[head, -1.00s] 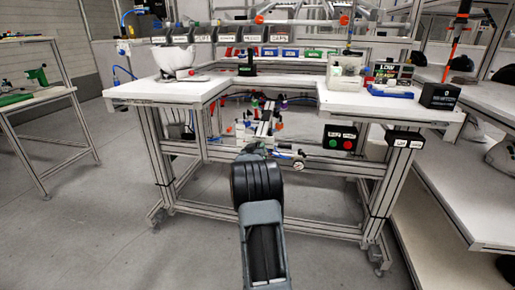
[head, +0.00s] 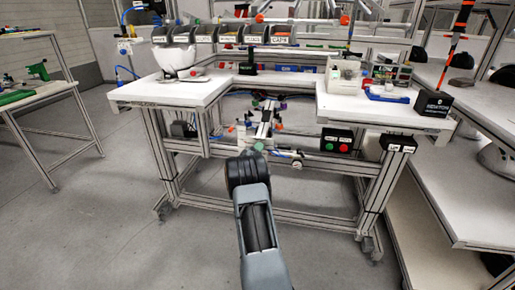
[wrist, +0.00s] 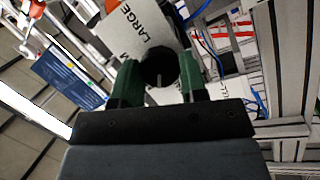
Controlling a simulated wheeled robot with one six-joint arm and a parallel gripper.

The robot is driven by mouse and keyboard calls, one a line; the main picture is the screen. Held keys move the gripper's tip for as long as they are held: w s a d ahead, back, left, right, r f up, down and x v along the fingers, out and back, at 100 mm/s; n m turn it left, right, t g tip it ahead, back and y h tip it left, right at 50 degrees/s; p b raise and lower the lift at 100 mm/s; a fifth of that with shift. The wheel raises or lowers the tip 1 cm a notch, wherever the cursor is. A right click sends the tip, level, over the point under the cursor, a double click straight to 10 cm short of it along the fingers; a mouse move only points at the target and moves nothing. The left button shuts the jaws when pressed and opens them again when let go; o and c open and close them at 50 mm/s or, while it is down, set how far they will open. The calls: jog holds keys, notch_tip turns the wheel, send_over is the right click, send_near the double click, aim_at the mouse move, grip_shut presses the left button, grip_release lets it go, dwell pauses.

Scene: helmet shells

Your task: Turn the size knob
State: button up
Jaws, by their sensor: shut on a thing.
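The size knob (wrist: 158,62) is black and round in the wrist view, with a short pale mark on its face. It stands on a light plate (wrist: 122,42) printed with "LARGE" and part of another label, an "M". My gripper (wrist: 160,82) has its green fingers on both sides of the knob, shut on it. Which label the pale mark faces, I cannot tell. In the head view my arm reaches to the fixture (head: 265,122) under the bench, and the arm hides the knob and most of the gripper.
The white workbench (head: 365,108) has a U-shaped top around the fixture. A box with red and green buttons (head: 336,141) hangs at right, near the arm. A white helmet shell (head: 176,60) stands on the left wing. Bench frame bars (wrist: 293,60) are close in the wrist view.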

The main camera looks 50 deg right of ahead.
jog(key=n+h, duration=0.1)
jog(key=n, duration=0.4)
jog(key=shift+f, duration=0.1)
dwell(0.6)
jog(key=o, duration=0.9)
jog(key=v, duration=0.4)
jog(key=p+v, duration=0.1)
jog(key=v, duration=0.8)
jog(key=shift+a+f+p, duration=0.3)
jog(key=shift+f+p, duration=0.05)
